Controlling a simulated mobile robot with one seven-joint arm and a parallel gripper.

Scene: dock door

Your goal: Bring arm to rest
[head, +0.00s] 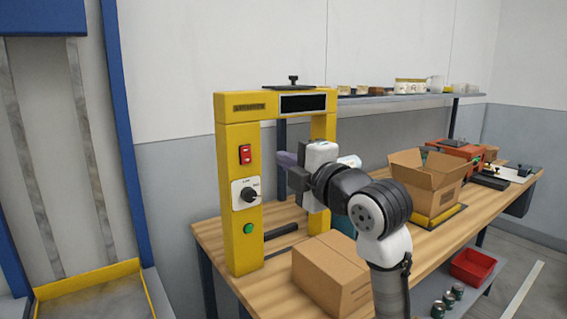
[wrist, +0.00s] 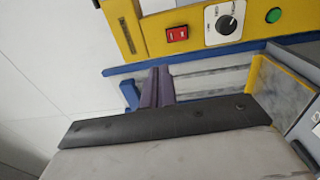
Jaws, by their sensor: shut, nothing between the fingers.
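My arm reaches up over the workbench, bent at the elbow. My gripper (head: 284,159) is inside the opening of the yellow frame, or close in front of it; its depth is hard to tell. In the wrist view its purple fingers (wrist: 157,88) are together and empty. The yellow frame (head: 240,190) stands upright on the bench. Its left post carries a red switch (head: 245,154), a dark rotary knob (head: 248,195) and a green button (head: 248,228). The same post crosses the top of the wrist view, apart from the fingers. My arm hides part of the right post.
A closed carton (head: 325,272) sits on the wooden bench below my arm. An open carton (head: 425,185) stands to the right. A shelf (head: 400,98) with small containers runs behind. A red bin (head: 472,266) is low at right. The blue-edged dock door (head: 125,130) is at left.

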